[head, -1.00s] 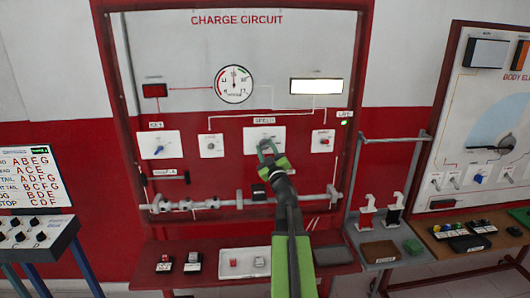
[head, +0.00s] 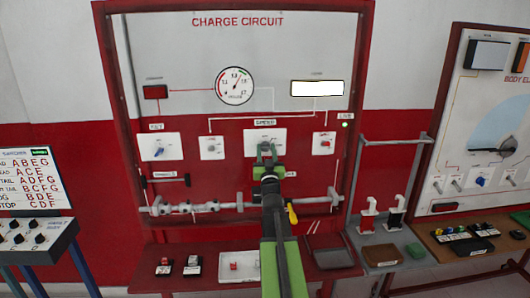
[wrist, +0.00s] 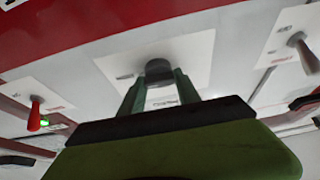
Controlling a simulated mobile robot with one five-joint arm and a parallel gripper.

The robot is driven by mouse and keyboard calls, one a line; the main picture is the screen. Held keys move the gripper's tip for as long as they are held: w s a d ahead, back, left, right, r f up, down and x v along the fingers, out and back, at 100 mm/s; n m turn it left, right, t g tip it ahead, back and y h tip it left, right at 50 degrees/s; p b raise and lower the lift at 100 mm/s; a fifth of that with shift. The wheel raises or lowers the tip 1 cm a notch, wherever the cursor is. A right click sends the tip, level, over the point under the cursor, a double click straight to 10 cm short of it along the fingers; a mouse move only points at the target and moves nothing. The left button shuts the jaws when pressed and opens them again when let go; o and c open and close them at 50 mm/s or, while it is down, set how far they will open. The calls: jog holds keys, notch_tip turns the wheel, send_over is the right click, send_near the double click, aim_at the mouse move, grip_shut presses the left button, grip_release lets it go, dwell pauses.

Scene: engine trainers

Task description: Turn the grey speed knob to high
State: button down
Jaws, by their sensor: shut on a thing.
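The grey speed knob (wrist: 159,70) sits on a white plate (head: 264,136) under the SPEED label on the charge circuit board. In the wrist view my gripper (wrist: 160,85) has its two fingers on either side of the knob, shut on it. In the head view my gripper (head: 266,152) covers the knob, so its pointer and setting are hidden. The round gauge (head: 235,86) above has its needle pointing up and slightly right.
A blue key knob (head: 159,151) and a small grey knob (head: 211,146) are to the left. A red switch (head: 325,143) is to the right, also in the wrist view (wrist: 35,115). A horizontal rail (head: 205,207) with fittings runs below.

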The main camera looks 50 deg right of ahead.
dwell(0.3)
jog(key=c, duration=0.9)
grip_release()
jog(key=shift+w+f, duration=0.1)
jog(key=shift+o, duration=0.2)
